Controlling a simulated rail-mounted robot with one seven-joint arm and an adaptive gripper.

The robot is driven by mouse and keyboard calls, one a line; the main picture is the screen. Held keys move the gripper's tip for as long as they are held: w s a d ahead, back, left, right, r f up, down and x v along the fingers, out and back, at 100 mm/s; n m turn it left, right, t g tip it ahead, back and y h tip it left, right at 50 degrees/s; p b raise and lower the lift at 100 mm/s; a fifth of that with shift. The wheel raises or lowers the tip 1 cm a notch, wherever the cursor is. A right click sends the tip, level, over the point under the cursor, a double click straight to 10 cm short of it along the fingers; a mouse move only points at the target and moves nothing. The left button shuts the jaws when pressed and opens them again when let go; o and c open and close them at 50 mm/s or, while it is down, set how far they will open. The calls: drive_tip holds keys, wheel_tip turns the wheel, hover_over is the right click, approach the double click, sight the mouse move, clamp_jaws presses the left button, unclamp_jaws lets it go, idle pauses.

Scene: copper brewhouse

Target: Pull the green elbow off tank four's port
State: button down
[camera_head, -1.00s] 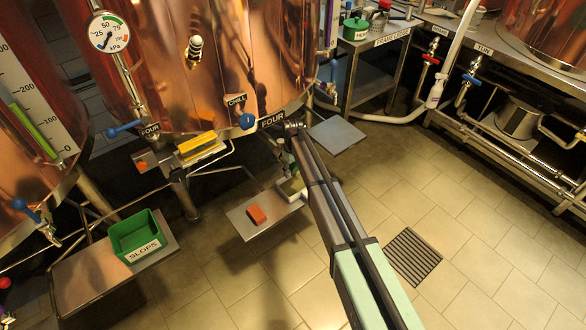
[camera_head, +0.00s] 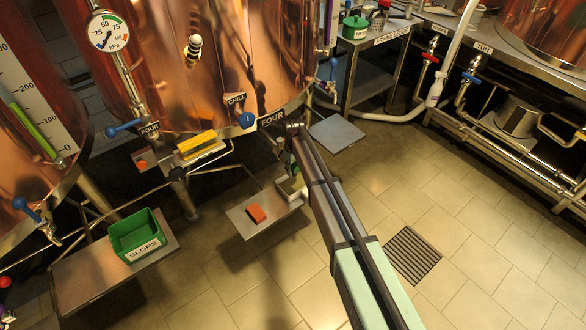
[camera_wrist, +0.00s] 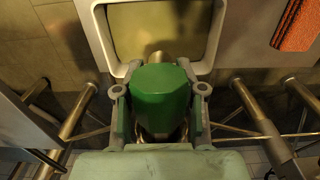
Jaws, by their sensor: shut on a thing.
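The green elbow (camera_wrist: 160,98) fills the middle of the wrist view. My gripper (camera_wrist: 160,92) is shut on it, one grey finger on each side. A short metal pipe shows just beyond the elbow; I cannot tell whether the elbow is still seated on the port. In the head view my arm reaches down to the base of copper tank four (camera_head: 285,60), below its FOUR label (camera_head: 272,118). There the gripper and elbow are mostly hidden by my arm.
A pale-rimmed square tray (camera_wrist: 103,42) lies just beyond the elbow. A red-orange block (camera_head: 257,213) rests on the metal plate (camera_head: 245,232); it also shows in the wrist view (camera_wrist: 298,25). A green SLOPS bin (camera_head: 138,235) stands left. Pipes flank the gripper. Floor at right is open.

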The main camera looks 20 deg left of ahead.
drive_tip(key=shift+s+d, duration=0.15)
drive_tip(key=shift+d, duration=0.1)
drive_tip(key=shift+s+d, duration=0.6)
drive_tip(key=shift+d, duration=0.4)
drive_tip(key=shift+s+d, duration=0.6)
drive_tip(key=shift+d, duration=0.35)
drive_tip(key=shift+s+d+r+p, duration=0.35)
drive_tip(key=shift+s+d+r, duration=0.2)
drive_tip(key=shift+d, duration=0.3)
drive_tip(key=shift+s+d+r+p, duration=0.45)
drive_tip(key=shift+s+d, duration=0.1)
drive_tip(key=shift+d, duration=0.3)
drive_tip(key=shift+s+d+r+p, duration=0.3)
drive_tip(key=shift+s+d+r, duration=0.25)
drive_tip(key=shift+d, duration=0.3)
